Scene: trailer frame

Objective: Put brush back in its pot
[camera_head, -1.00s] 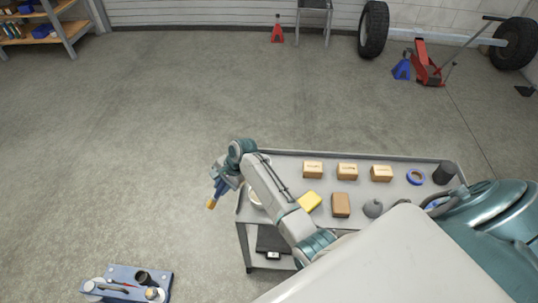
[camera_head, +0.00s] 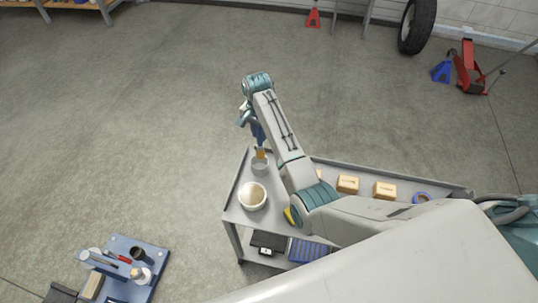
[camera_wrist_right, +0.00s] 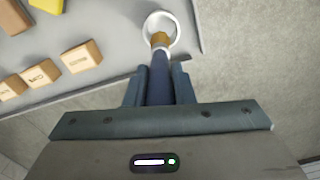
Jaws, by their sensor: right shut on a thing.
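The brush (camera_head: 258,134) has a dark blue handle and orange-yellow bristles. It hangs bristles down from my right gripper (camera_head: 250,119), which is shut on its handle. The wrist view shows the brush (camera_wrist_right: 160,75) between the fingers of the right gripper (camera_wrist_right: 160,84). A small round grey pot (camera_head: 260,168) stands at the cart's far left corner, right below the bristles. Its pale rim (camera_wrist_right: 148,26) shows around the bristle end in the wrist view. I cannot tell whether the tips are above the rim or inside it. My left gripper is not in view.
A white bowl (camera_head: 252,206) stands on the grey cart (camera_head: 230,212) just in front of the pot. Cardboard boxes (camera_head: 347,184) and a yellow block (camera_wrist_right: 47,4) are farther along the cart. A blue tool carrier (camera_head: 120,247) is at lower left. Open floor lies left.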

